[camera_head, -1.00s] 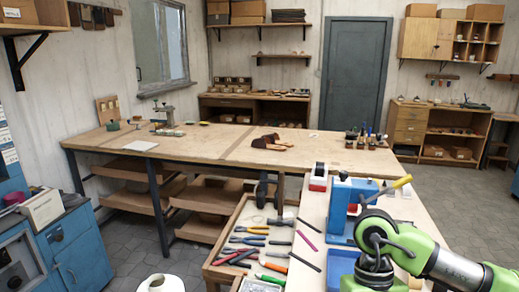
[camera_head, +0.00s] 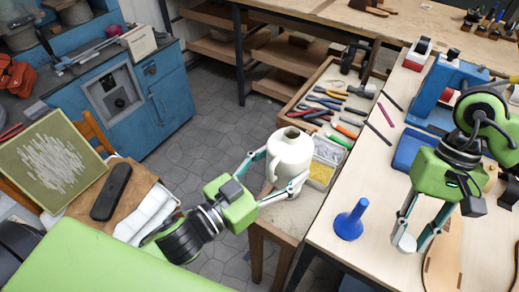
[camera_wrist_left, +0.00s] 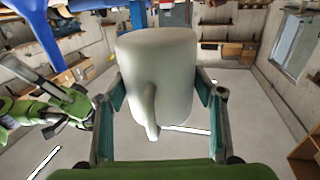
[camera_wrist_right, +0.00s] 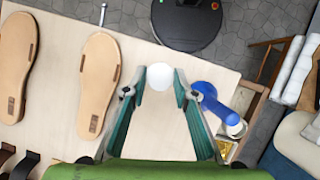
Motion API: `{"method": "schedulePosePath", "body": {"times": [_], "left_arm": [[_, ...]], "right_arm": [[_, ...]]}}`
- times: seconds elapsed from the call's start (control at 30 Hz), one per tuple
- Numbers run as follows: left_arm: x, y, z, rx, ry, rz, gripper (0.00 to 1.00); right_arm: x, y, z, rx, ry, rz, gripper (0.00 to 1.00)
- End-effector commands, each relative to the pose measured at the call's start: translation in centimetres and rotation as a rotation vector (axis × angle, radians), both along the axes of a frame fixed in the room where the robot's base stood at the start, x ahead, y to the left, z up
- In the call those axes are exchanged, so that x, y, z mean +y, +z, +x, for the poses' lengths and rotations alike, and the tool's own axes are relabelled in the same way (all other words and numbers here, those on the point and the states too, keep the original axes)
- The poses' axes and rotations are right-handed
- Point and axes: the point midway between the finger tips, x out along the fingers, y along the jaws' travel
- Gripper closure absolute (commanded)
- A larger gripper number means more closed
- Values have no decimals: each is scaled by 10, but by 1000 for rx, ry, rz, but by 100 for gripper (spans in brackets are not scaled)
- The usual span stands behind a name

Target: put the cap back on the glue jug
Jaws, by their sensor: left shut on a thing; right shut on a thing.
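The glue jug (camera_head: 290,158) is white, with a side handle and an uncapped dark mouth on top. My left gripper (camera_head: 276,174) is shut on its body from the left. The jug is upright at the wooden bench's near end; whether it touches the wood is unclear. It fills the middle of the left wrist view (camera_wrist_left: 155,75), mouth hidden. My right gripper (camera_head: 414,231) is shut on the small white cap (camera_head: 406,243), pointing down over the pale tabletop, right of the jug. The cap also shows between the fingertips in the right wrist view (camera_wrist_right: 160,76).
A blue funnel-like piece (camera_head: 350,222) stands on the pale table between jug and right gripper. Sandal soles (camera_wrist_right: 98,80) lie near the right gripper. A tray of pliers and other tools (camera_head: 325,95) is behind the jug. A blue machine (camera_head: 440,90) stands behind my right arm.

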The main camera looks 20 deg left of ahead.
Motion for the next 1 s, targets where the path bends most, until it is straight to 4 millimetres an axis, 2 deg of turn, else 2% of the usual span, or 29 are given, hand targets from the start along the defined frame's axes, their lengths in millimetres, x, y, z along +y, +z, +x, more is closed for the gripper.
{"method": "schedulePosePath", "body": {"times": [0.1,0.23,0.4,0.77,0.87,1.0], "left_arm": [[-20,-2,-2,-5,-104,5,77],[-34,-3,-4,-5,-165,-1,77],[-40,-4,-5,-2,-198,-1,77],[-40,-5,-6,0,-199,-1,77],[-40,-5,-6,0,-199,-1,77],[-40,-5,-6,-1,-199,-2,77]], "right_arm": [[0,0,0,0,0,0,82],[0,0,0,0,0,0,82],[0,0,0,0,0,0,82],[1,1,0,-1,-3,0,82],[9,5,-4,-2,-25,2,82],[34,19,-7,-4,-133,3,82]]}}
